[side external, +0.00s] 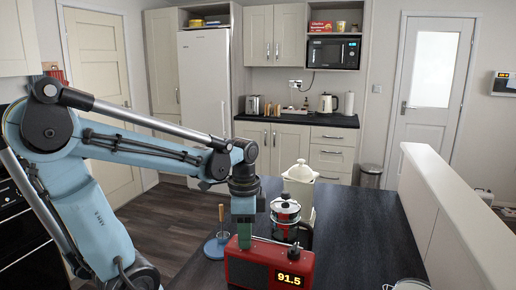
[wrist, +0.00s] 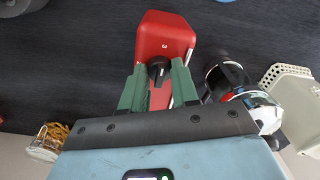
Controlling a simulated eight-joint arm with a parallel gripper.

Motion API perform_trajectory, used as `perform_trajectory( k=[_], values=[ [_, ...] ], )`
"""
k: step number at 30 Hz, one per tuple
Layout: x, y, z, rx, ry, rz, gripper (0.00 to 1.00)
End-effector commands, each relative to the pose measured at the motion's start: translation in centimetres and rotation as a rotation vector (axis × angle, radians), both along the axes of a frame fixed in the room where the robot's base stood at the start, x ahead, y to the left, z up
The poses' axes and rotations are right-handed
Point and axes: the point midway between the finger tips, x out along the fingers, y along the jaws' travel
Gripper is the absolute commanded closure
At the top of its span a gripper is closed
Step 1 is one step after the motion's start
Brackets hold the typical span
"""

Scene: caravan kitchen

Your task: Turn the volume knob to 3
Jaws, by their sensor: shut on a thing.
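The red radio (side external: 257,266) stands on the dark counter, its display reading 91.5. In the wrist view its red top (wrist: 166,33) shows a small white 3 just beyond the black volume knob (wrist: 158,68). A small pale mark shows on the knob, but I cannot tell exactly which way it points. My gripper (wrist: 158,72) has its green fingers closed on the knob from both sides. In the side view my gripper (side external: 243,232) reaches straight down onto the radio's top and hides the knob.
A red-and-black pot with shiny metal (side external: 285,217) stands close behind the radio at the right. A cream canister (side external: 299,178) is behind it. A blue round stand with an upright wooden stick (side external: 216,247) is to the left.

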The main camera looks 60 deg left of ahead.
Motion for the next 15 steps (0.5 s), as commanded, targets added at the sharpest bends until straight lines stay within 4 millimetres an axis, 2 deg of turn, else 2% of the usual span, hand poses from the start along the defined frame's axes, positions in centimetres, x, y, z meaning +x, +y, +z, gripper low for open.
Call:
perform_trajectory(
  k=[5,6,10,15],
  values=[
    [-0.12,0.01,-0.08,0.001,0.003,0.000,1.00],
    [-0.12,0.01,-0.08,0.001,0.003,0.001,0.65],
    [-0.08,0.01,-0.06,0.001,0.002,0.001,0.45],
    [-0.04,0.01,-0.03,0.000,0.001,0.001,0.44]
  ],
)
